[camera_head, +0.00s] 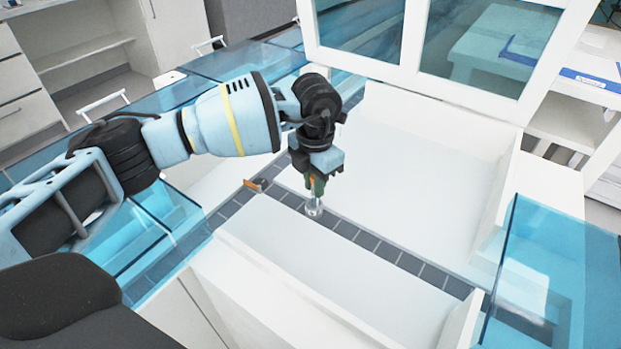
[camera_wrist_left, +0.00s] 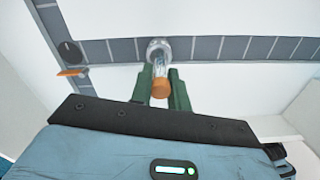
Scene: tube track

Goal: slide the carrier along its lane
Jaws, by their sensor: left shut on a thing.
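The carrier (camera_head: 314,209) is a small clear round holder standing on the dark tiled lane (camera_head: 400,258). In the left wrist view, the carrier (camera_wrist_left: 159,47) holds a clear tube with an orange cap (camera_wrist_left: 160,88). My left gripper (camera_head: 315,188) points down over the carrier. Its green fingers (camera_wrist_left: 160,80) are shut on the tube at its cap end. The tube's exact seating in the carrier is partly hidden by the fingers. My right gripper is not in view.
An orange tab (camera_head: 255,185) with a dark round piece sits where another lane branches off, left of the carrier. White panels (camera_head: 300,250) border the lane on both sides. The lane is clear to the right. A blue transparent cover (camera_head: 560,265) stands at the right.

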